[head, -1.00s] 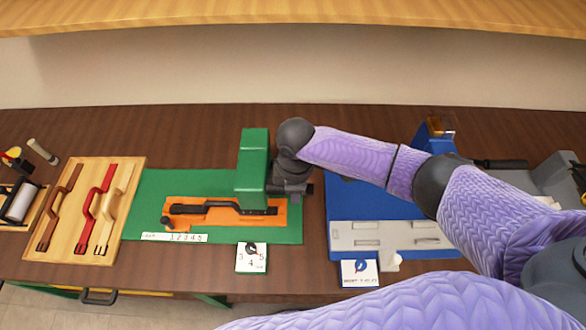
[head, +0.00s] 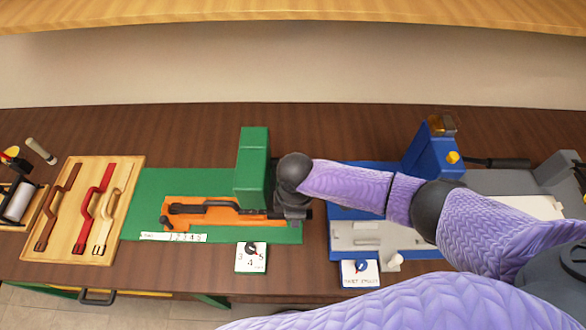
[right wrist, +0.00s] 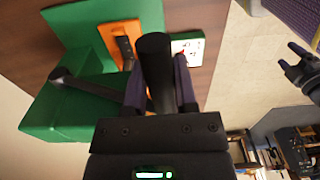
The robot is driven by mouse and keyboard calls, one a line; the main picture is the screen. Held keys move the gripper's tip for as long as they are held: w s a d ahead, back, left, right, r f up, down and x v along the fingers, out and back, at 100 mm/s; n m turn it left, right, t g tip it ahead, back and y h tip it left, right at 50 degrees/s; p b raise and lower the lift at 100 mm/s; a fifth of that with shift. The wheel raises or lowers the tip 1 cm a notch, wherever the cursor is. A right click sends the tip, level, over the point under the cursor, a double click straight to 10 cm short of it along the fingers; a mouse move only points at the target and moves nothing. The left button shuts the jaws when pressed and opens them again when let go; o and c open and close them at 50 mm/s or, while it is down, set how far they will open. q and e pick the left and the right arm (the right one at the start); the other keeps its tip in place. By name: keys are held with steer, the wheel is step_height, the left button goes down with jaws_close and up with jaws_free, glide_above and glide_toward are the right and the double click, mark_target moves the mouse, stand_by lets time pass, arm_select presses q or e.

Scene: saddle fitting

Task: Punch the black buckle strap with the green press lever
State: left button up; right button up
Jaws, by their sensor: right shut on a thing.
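The green press (head: 253,160) stands on a green mat. The black buckle strap (head: 205,209) lies in the orange holder (head: 225,219), its right end reaching toward the foot of the press. The orange holder also shows in the right wrist view (right wrist: 118,40). My right gripper (head: 285,212) is to the right of the press, low over the mat's right edge. In the right wrist view its fingers (right wrist: 160,100) are shut around the black lever handle (right wrist: 155,58); a black lever arm (right wrist: 95,85) joins the green press. My left gripper (right wrist: 295,68) is empty and open, well away from the bench.
A numbered dial card (head: 250,257) and a number strip (head: 173,237) lie at the front. A wooden tray (head: 75,250) with brown, red and tan straps is at the left. A blue station (head: 425,165) stands to the right, partly behind my right arm.

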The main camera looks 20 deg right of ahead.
step_height(320, 180, down, 9)
steer(key=s+b, duration=0.2)
steer(key=b, duration=0.3)
steer(key=shift+a, duration=0.25)
stand_by(0.3)
steer(key=shift+w+r, duration=0.1)
steer(key=shift+r, duration=0.05)
stand_by(0.3)
step_height(320, 180, up, 3)
steer(key=p, duration=0.3)
steer(key=shift+w+r, duration=0.15)
steer(key=shift+r, duration=0.05)
